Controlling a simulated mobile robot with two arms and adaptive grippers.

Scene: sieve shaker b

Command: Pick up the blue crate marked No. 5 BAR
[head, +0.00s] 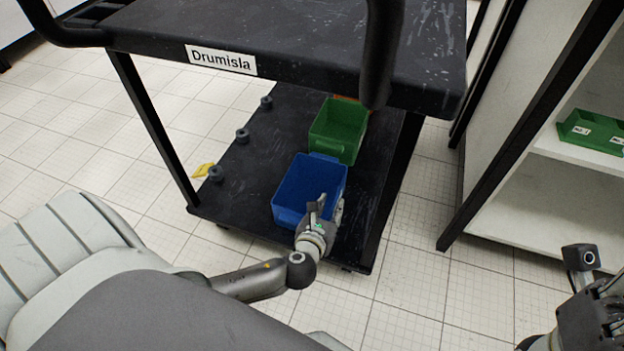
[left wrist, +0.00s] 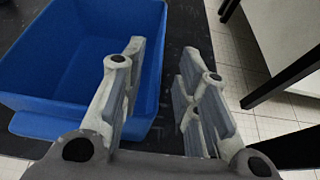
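The blue crate (head: 309,184) sits empty on the lower shelf of the black cart; no marking on it is readable. It also fills the upper left of the left wrist view (left wrist: 70,60). My left gripper (head: 331,202) is open at the crate's near right corner. In the left wrist view its fingers (left wrist: 163,60) are apart, one over the crate's inside and one outside its right wall. I cannot tell whether they touch the wall. My right gripper (head: 597,318) shows only partly at the lower right edge, and its fingers cannot be made out.
A green crate (head: 339,131) stands behind the blue one. The cart's upper shelf (head: 270,35), labelled Drumisla, overhangs at the back. Small dark round pieces (head: 242,135) and a yellow item (head: 203,170) are to the left. A white shelf unit (head: 530,195) with green bins stands right.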

